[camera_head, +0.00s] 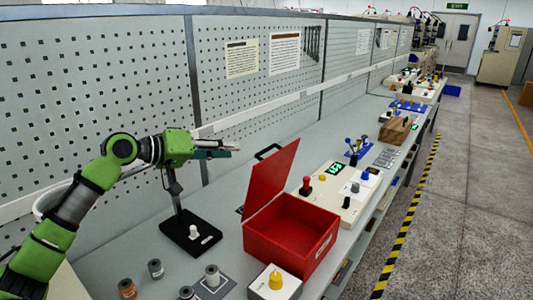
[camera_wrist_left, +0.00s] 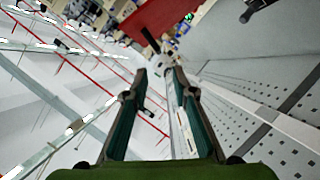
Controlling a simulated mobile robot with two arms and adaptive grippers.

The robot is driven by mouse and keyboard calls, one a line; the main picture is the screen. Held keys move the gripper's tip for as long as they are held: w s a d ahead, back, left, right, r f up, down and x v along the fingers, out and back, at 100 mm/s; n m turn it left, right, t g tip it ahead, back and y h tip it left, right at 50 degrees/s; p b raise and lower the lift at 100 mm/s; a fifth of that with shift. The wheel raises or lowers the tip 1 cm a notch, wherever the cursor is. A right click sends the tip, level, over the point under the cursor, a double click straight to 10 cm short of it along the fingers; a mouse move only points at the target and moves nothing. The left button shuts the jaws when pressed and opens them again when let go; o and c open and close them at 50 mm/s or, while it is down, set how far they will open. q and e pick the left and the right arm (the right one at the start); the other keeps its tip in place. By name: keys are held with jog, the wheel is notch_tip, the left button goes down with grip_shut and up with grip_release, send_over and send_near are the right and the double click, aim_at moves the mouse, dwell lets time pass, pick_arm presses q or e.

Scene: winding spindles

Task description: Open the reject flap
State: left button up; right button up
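The red reject box (camera_head: 290,232) stands on the bench with its red flap (camera_head: 270,180) raised and leaning back, so the box's inside shows. A black handle (camera_head: 268,151) sits at the flap's top edge. My left gripper (camera_head: 236,149) is in the air left of the handle, apart from it, with its fingers pointing right. In the left wrist view the two fingers (camera_wrist_left: 159,76) are spread with nothing between them. Part of the red flap (camera_wrist_left: 178,14) and a dark bar, probably the handle (camera_wrist_left: 150,40), show beyond them. My right gripper is not in view.
A black stand (camera_head: 190,234) with a white piece is below my left arm. Several spools, one on a grey plate (camera_head: 214,287), lie in front. A white control panel (camera_head: 335,190) with a red button is right of the box. The pegboard wall (camera_head: 100,90) runs behind.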

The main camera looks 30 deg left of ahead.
aim_at(266, 150)
pick_arm(q)
jog(key=p+x, duration=0.5)
jog(key=x, duration=0.7)
jog(key=shift+w+d+p, duration=0.25)
jog(key=shift+p, duration=0.1)
jog(key=shift+w+d+f, duration=0.15)
jog(key=shift+w+f, duration=0.05)
jog(key=shift+w, duration=0.1)
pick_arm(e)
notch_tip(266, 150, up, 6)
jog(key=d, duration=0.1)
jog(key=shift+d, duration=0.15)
pick_arm(q)
grip_shut()
jog(key=shift+f, duration=0.1)
